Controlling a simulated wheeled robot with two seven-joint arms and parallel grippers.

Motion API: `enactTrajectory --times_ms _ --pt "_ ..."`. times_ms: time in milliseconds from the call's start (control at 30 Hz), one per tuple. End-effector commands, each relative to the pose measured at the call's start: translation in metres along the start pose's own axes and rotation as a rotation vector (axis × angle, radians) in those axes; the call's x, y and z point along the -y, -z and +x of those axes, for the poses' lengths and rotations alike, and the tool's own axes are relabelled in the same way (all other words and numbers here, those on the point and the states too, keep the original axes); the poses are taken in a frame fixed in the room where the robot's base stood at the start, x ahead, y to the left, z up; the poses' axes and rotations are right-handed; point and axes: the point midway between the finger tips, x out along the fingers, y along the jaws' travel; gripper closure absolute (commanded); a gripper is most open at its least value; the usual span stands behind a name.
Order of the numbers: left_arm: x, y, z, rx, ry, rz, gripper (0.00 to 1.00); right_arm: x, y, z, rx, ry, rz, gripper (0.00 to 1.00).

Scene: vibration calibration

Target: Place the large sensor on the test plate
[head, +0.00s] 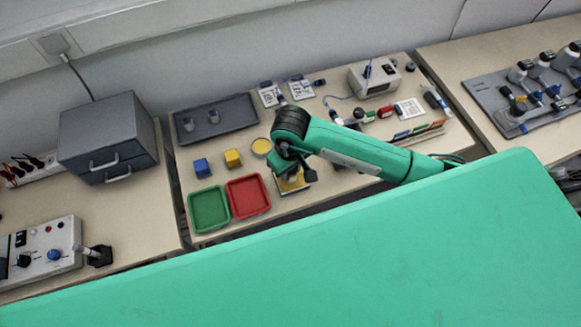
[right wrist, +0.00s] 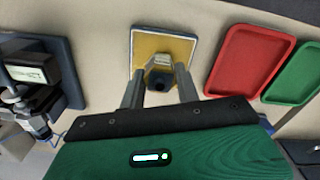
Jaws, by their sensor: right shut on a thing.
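The test plate (right wrist: 145,45), a yellow square with a dark edge, lies on the bench just beyond my fingertips in the right wrist view. In the head view the plate (head: 291,185) is partly covered by my right gripper (head: 291,172). In the right wrist view my right gripper (right wrist: 159,82) is shut on the large sensor (right wrist: 159,71), a small grey cylinder with a dark end, held over the plate. I cannot tell whether the sensor touches the plate. My left gripper is not in view.
A green tray (head: 209,209) and a red tray (head: 248,196) lie left of the plate. A grey tray (head: 240,108) holds small cylinders. A grey meter (head: 375,77) stands at the back.

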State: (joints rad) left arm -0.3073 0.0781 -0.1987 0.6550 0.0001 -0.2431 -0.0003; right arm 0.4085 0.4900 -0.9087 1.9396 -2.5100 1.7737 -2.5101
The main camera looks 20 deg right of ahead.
Motion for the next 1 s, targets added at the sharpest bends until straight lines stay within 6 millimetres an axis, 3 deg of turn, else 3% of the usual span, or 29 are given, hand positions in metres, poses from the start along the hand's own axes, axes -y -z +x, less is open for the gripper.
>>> enactTrajectory --times_ms 100,133,233,667,833,1000 --pt "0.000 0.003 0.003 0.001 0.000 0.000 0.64 0.000 0.000 0.003 -0.001 0.000 0.000 0.93" --pt "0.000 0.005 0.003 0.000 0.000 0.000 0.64 0.000 0.000 0.003 0.000 0.000 0.000 0.66" --pt "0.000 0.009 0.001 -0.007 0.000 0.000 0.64 0.000 0.000 0.002 0.000 0.000 0.000 0.46" --pt "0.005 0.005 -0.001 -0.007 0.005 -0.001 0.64 0.000 0.001 -0.004 -0.002 0.000 -0.001 0.45" --pt "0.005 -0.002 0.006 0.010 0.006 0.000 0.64 -0.001 0.001 -0.028 -0.005 -0.002 -0.003 0.45" --pt "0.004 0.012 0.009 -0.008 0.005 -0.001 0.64 -0.001 0.002 -0.060 -0.006 -0.002 -0.001 0.45"
